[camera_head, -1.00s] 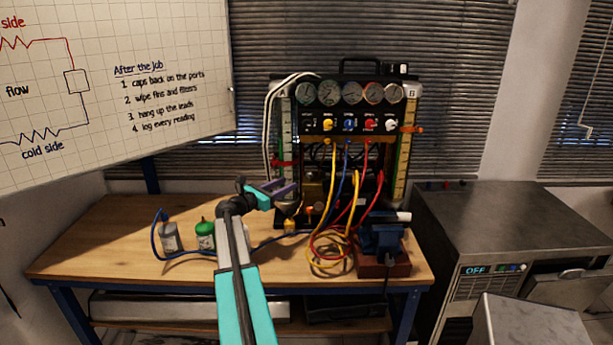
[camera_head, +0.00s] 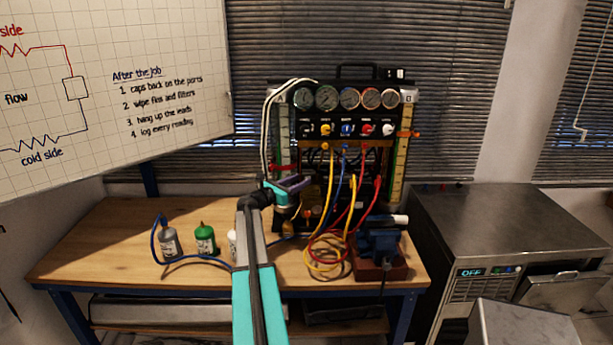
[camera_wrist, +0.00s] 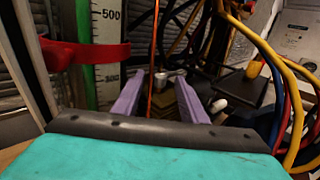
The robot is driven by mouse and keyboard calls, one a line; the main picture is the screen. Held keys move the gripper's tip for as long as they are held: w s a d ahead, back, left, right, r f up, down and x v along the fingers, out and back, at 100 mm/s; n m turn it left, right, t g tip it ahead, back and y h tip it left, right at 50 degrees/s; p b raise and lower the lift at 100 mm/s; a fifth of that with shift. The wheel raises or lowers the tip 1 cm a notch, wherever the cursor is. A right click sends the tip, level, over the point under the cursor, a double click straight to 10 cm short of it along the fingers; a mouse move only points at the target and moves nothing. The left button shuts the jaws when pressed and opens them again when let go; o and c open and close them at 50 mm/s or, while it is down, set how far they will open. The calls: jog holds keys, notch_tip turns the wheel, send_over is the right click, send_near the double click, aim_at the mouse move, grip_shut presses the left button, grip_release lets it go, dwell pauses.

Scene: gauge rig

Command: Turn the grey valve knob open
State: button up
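My gripper (camera_head: 292,186), with purple fingers, is in front of the lower left part of the gauge rig (camera_head: 345,128). In the wrist view my gripper (camera_wrist: 160,88) is open, its two fingers spread with nothing held. A small grey part (camera_wrist: 171,76), which looks like the grey valve knob, shows beyond and between the fingertips, above a brass-coloured block (camera_wrist: 190,103). A gap seems to remain between it and the fingers. In the head view I cannot make out this knob; my gripper and the hoses crowd that area.
A thin orange line crosses between the fingers in the wrist view. A red clamp (camera_wrist: 85,54) and a green scale column (camera_wrist: 107,40) stand left. Yellow, blue and red hoses (camera_head: 330,240) hang right. A blue vise (camera_head: 381,240) and a green bottle (camera_head: 205,238) are on the workbench (camera_head: 110,235).

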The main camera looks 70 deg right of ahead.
aim_at(307, 177)
jog(key=shift+p+x, duration=0.6)
jog(key=shift+x, duration=1.75)
grip_shut()
jog(key=shift+s+a+f+n+t+h+b, duration=0.1)
jog(key=shift+n+t+h+b, duration=0.1)
jog(key=shift+n+t+b, duration=0.3)
jog(key=shift+s+n+t+h+b, duration=0.1)
jog(key=shift+n+t+h+b, duration=0.15)
jog(key=shift+t, duration=0.35)
jog(key=n+t+b, duration=0.2)
jog(key=t, duration=0.1)
jog(key=shift+h, duration=0.25)
jog(key=shift+w+n+t+b, duration=0.1)
jog(key=shift+n+t+b, duration=0.85)
jog(key=shift+t+b, duration=0.5)
jog(key=shift+w+n+t, duration=0.1)
jog(key=shift+n+t, duration=0.2)
jog(key=shift+t, duration=0.25)
